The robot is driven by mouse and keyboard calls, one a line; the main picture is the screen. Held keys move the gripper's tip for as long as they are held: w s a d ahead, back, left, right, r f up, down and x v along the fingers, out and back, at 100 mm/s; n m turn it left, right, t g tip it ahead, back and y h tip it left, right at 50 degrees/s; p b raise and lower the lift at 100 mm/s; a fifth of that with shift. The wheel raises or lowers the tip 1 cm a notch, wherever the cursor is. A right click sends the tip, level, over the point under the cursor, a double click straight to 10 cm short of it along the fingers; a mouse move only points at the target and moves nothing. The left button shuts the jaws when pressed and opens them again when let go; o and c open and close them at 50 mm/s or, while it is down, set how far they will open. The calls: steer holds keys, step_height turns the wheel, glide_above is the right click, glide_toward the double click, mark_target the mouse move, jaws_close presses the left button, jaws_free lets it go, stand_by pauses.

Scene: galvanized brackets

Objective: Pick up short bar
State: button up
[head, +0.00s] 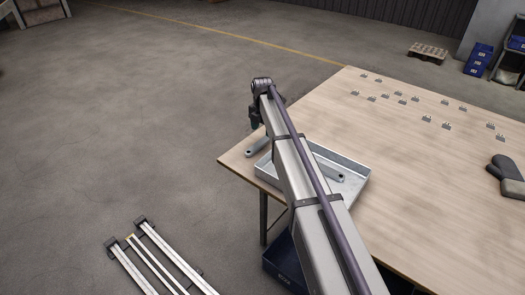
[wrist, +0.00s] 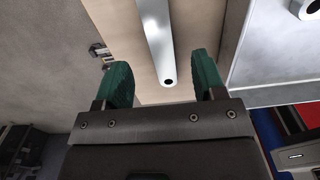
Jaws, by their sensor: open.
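A grey metal bar (wrist: 157,35) with a round hole in its near end lies on the wooden table in the wrist view, its end between my fingers. In the head view this bar (head: 257,148) lies beside the tray's left side, partly hidden by my arm. My gripper (wrist: 161,62) has two green fingers, open, one on each side of the bar, with gaps and no visible grip. In the head view my gripper (head: 255,122) is mostly hidden behind the wrist. A second bar (head: 328,177) lies in the tray, partly covered by my arm; its end (wrist: 308,9) shows at the wrist view's right.
The shallow metal tray (head: 356,187) stands right of the bar, its wall close to my right finger. Several small brackets (head: 428,118) are spread over the far table, and dark gloves (head: 506,172) lie at right. The middle of the table (head: 420,190) is clear.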

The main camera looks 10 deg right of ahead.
mark_target(262, 141)
step_height(262, 141, down, 6)
steer(key=b, duration=0.5)
steer(key=shift+f, duration=0.15)
steer(key=shift+r, duration=0.25)
steer(key=c, duration=1.1)
